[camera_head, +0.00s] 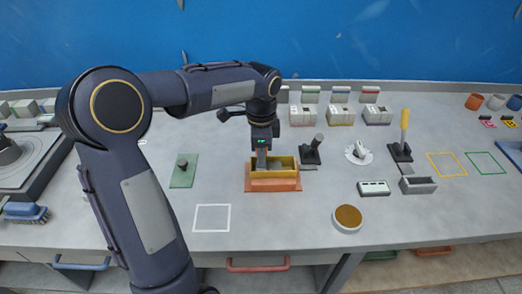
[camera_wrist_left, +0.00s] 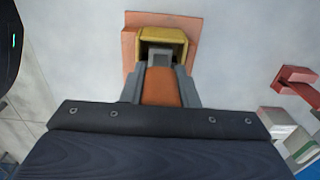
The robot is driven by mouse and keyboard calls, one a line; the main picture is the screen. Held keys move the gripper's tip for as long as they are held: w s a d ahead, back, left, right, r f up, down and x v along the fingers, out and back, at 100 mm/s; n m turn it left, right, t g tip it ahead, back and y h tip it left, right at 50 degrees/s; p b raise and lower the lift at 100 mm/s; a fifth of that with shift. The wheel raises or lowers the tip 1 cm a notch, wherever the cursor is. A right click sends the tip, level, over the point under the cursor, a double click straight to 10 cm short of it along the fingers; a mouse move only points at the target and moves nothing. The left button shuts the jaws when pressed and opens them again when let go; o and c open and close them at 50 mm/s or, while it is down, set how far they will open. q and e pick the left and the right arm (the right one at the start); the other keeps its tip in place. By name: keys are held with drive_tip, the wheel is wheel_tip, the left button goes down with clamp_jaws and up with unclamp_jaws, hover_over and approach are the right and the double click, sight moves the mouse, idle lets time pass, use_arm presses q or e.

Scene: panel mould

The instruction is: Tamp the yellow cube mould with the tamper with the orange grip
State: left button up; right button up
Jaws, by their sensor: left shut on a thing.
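The yellow mould (camera_head: 288,163) sits on an orange base (camera_head: 272,186) near the middle of the bench. It also shows in the left wrist view (camera_wrist_left: 162,35) beyond the fingers. My left gripper (camera_head: 262,153) points down over the mould. In the left wrist view its fingers (camera_wrist_left: 161,85) are shut on the orange grip (camera_wrist_left: 161,92) of the tamper. The tamper's grey lower part (camera_wrist_left: 158,58) reaches into the mould's outline; whether it touches the bottom or the fill is hidden. My right gripper is not in view.
A dark stand with a dark-handled tool (camera_head: 311,152) is close right of the mould. A yellow-handled tool (camera_head: 404,128), a grey tray (camera_head: 420,186) and a round brown-topped dish (camera_head: 348,217) are farther right. A green plate (camera_head: 183,175) is left. A white outlined square (camera_head: 211,217) is empty.

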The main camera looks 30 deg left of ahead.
use_arm(q)
drive_tip(key=shift+r, duration=0.1)
wheel_tip(320, 180, up, 4)
drive_tip(key=p, duration=0.3)
drive_tip(key=shift+p, duration=0.3)
drive_tip(key=shift+f, duration=0.2)
drive_tip(key=shift+f, duration=0.15)
drive_tip(key=shift+f+b, duration=1.1)
drive_tip(key=shift+f, duration=0.6)
drive_tip(key=shift+r, duration=0.1)
drive_tip(key=shift+r+p, duration=1.75)
drive_tip(key=shift+f, duration=0.15)
